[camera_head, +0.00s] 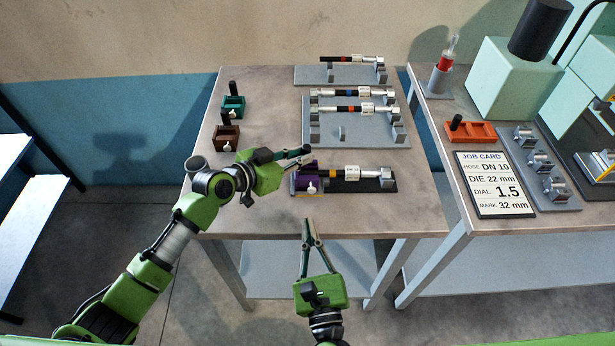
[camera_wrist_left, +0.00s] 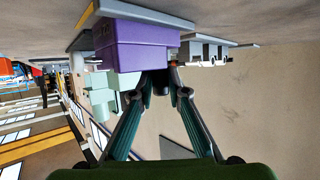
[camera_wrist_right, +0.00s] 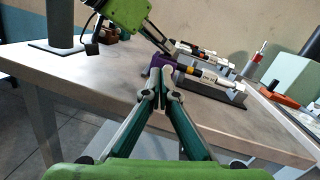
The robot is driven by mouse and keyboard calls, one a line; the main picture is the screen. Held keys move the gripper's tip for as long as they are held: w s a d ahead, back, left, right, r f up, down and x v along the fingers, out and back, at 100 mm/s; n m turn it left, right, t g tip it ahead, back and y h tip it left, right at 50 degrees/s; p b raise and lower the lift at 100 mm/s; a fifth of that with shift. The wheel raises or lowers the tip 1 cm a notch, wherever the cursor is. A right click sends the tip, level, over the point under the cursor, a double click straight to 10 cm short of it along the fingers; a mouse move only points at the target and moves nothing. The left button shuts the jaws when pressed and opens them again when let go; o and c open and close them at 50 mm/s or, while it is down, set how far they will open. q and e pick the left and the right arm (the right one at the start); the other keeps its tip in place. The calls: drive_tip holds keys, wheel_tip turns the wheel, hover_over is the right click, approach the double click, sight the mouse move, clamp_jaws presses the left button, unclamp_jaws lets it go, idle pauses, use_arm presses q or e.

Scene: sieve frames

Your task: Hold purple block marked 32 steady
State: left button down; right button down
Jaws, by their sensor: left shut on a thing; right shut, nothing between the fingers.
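The purple block (camera_head: 309,188) sits at the left end of a dark fixture on the table, with a white tag on its front; its number is too small to read. It also shows in the left wrist view (camera_wrist_left: 136,48) and partly in the right wrist view (camera_wrist_right: 157,61). My left gripper (camera_head: 304,158) reaches it from the left and is shut on it; the exact contact is partly hidden. A hose piece (camera_head: 352,173) with a metal end lies along the fixture beside the block. My right gripper (camera_head: 307,224) is shut and empty, apart from the block, at the table's front edge.
A brown block (camera_head: 227,139) and a teal block (camera_head: 233,106) stand at the table's left. Grey racks (camera_head: 328,127) with hose pieces are behind. The table's front right is clear.

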sight(312, 190)
drive_tip(key=n+g+y, duration=0.2)
drive_tip(key=n+y, duration=0.1)
drive_tip(key=n, duration=0.2)
drive_tip(key=s+d+f+n+g+y, duration=0.1)
drive_tip(key=n+g+y, duration=0.1)
drive_tip(key=n+y, duration=0.1)
drive_tip(key=n+g+y, duration=0.2)
drive_tip(key=n+y, duration=0.1)
drive_tip(key=n, duration=0.3)
drive_tip(key=shift+s+d+f+n+g, duration=0.2)
drive_tip(key=shift+s+d+n+g, duration=0.1)
drive_tip(key=shift+g, duration=0.1)
drive_tip(key=shift+w, duration=0.1)
drive_tip(key=shift+w+a, duration=0.1)
drive_tip(key=shift+w, duration=4.25)
drive_tip(key=shift+w, duration=0.1)
drive_tip(key=shift+w, duration=0.35)
